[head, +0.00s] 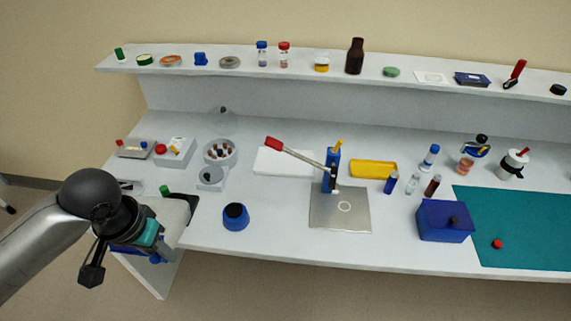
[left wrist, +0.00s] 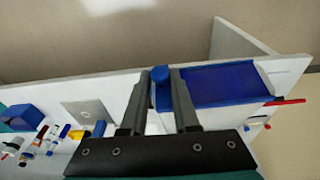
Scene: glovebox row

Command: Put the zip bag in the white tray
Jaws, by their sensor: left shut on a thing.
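My left gripper (head: 184,208) is over the table's left front corner, and its fingers also show in the left wrist view (left wrist: 160,82). It is shut on a pale thing, which I take for the zip bag (head: 172,217). Its outline is unclear, and the hand hides part of it. In the left wrist view a pale patch shows between the fingers. The white tray (head: 272,163) lies flat on the table, right of the gripper and farther back, apart from it. A red-handled tool partly covers its right side. My right gripper is not in view.
A blue cup (head: 236,218) stands near the front edge, just right of the gripper. Grey dishes (head: 210,178) stand behind the hand. A metal plate (head: 340,222) with an upright tool, a yellow tray (head: 374,169) and a blue box (head: 445,222) are farther right. A loaded shelf runs behind.

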